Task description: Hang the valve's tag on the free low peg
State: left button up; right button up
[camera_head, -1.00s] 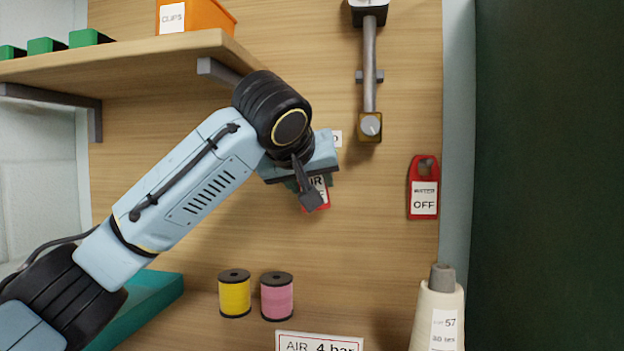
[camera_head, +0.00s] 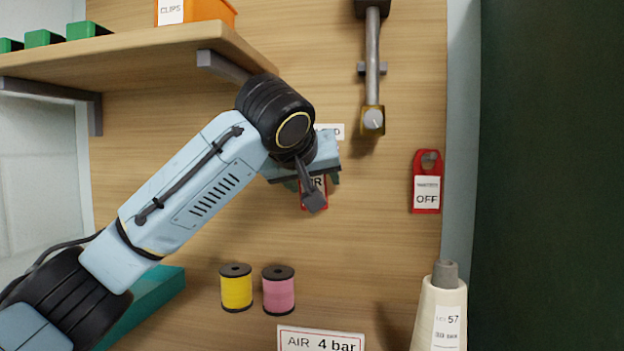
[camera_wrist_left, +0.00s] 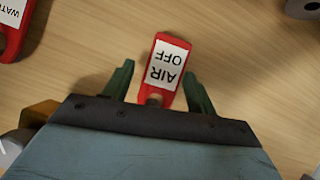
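A red tag with a white label reading AIR OFF (camera_wrist_left: 163,68) shows against the wooden board in the left wrist view. In the head view the tag (camera_head: 306,201) is mostly hidden behind my left gripper (camera_head: 318,190). In the wrist view my left gripper (camera_wrist_left: 158,85) is open, with one green finger on each side of the tag and gaps between. The valve (camera_head: 373,121), a brass block with a grey round face, sits at the lower end of a grey pipe. My right gripper is not in view.
Another red OFF tag (camera_head: 427,183) hangs on a peg at the right; a red tag (camera_wrist_left: 12,25) also shows at the wrist view's corner. A shelf (camera_head: 150,52) is above my arm. Yellow (camera_head: 236,289) and pink (camera_head: 278,291) spools and a cone (camera_head: 441,310) stand below.

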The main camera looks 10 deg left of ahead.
pick_arm(q)
jog(key=shift+o, duration=1.1)
jog(key=v, duration=1.3)
jog(key=shift+s+b, duration=0.2)
jog(key=shift+b, duration=0.1)
